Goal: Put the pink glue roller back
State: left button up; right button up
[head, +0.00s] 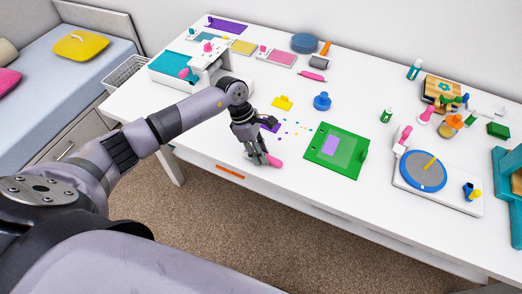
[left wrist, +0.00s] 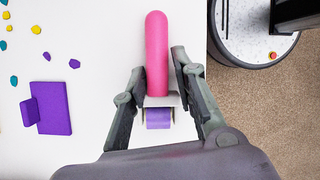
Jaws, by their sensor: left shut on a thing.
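The pink glue roller has a rounded pink handle (left wrist: 157,45) and a purple roll (left wrist: 159,118) in a pale frame. In the left wrist view it lies lengthwise between the fingers of my left gripper (left wrist: 159,70), which is shut on it. In the head view my left gripper (head: 261,158) is at the front edge of the white table (head: 225,140), and the pink handle (head: 275,161) shows just right of the fingertips. Whether the roller touches the table is unclear. My right gripper is out of view.
A purple block (head: 269,122) and small coloured scraps (head: 292,128) lie near the gripper. A green board (head: 352,160) is to the right, with a yellow punch (head: 283,103) and blue punch (head: 322,101) behind. Another pink tool (head: 312,75) lies farther back.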

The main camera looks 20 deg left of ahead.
pick_arm(q)
jog(key=shift+s+f+b, duration=0.1)
jog(key=shift+f+b, duration=0.25)
jog(key=shift+b, duration=0.2)
jog(key=o, duration=1)
jog(key=shift+r, duration=0.1)
